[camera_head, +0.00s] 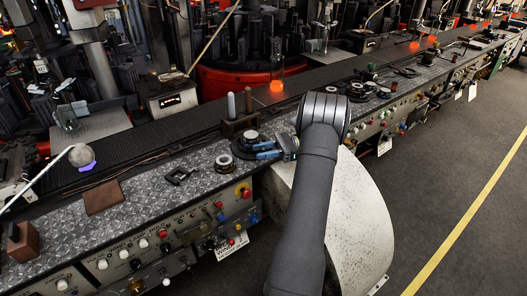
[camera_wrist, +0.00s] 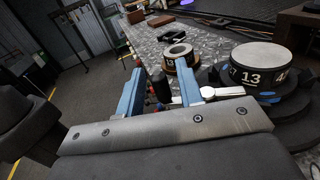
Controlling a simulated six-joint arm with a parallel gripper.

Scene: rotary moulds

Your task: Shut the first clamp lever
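My gripper (camera_head: 262,150) is at the bench edge in the head view, its blue fingers pointing left beside a dark round mould (camera_head: 244,146). A pale metal lever-like piece (camera_wrist: 218,91), perhaps the clamp lever, lies just right of the right finger and is partly hidden by my gripper. Behind it is a round numbered dial marked 13 (camera_wrist: 262,77) with a pale top. I cannot tell whether the lever is touched or which way it is set.
A smaller dark ring with a metal top (camera_wrist: 178,52) stands beyond the fingers; a ring (camera_head: 223,161) lies left of my gripper. A brown block with two upright pegs (camera_head: 238,122) stands behind the mould. Knobs and buttons (camera_head: 163,234) line the bench front. A brown plate (camera_head: 104,197) lies left.

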